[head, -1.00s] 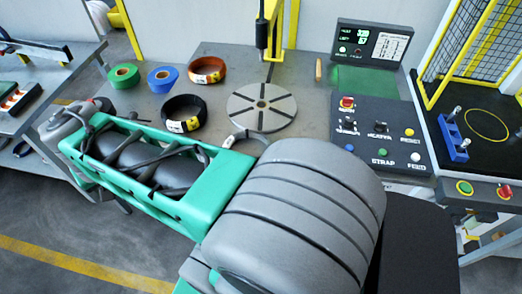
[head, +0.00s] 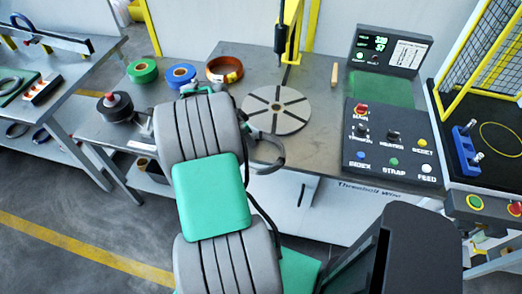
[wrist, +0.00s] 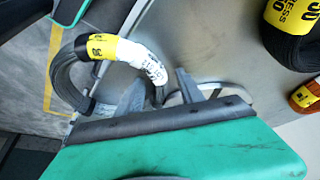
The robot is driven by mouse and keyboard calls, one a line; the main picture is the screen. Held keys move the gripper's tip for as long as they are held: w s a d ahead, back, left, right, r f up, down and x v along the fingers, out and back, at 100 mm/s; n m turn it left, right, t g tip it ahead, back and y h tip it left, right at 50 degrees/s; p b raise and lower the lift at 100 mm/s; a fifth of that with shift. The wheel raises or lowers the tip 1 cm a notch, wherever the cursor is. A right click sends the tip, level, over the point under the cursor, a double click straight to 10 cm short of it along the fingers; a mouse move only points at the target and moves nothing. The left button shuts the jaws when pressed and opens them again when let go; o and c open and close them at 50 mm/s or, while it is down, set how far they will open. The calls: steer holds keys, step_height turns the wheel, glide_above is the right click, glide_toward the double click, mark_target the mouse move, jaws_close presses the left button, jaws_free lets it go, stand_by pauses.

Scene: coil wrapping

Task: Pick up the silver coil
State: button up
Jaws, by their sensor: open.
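The silver coil (wrist: 72,88) is a grey wire ring with a black, yellow and white label, at the left in the wrist view. In the head view a grey ring, apparently this coil (head: 268,158), shows at the bench's front edge, partly hidden by my arm. My gripper (wrist: 160,84) is open, its two fingers pointing towards the coil. The coil's labelled right side lies at the left finger and reaches towards the gap. I cannot tell whether they touch. My arm hides the fingers in the head view.
A slotted round plate (head: 276,109) lies behind the coil. Green (head: 142,70), blue (head: 181,76) and copper (head: 224,69) coils lie at the back. A black coil (wrist: 290,38) shows in the wrist view. A control panel (head: 390,142) and a yellow-framed cage (head: 482,70) stand right.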

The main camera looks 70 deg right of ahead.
jaws_close()
stand_by(0.4)
steer(key=shift+w+r, duration=0.1)
stand_by(0.9)
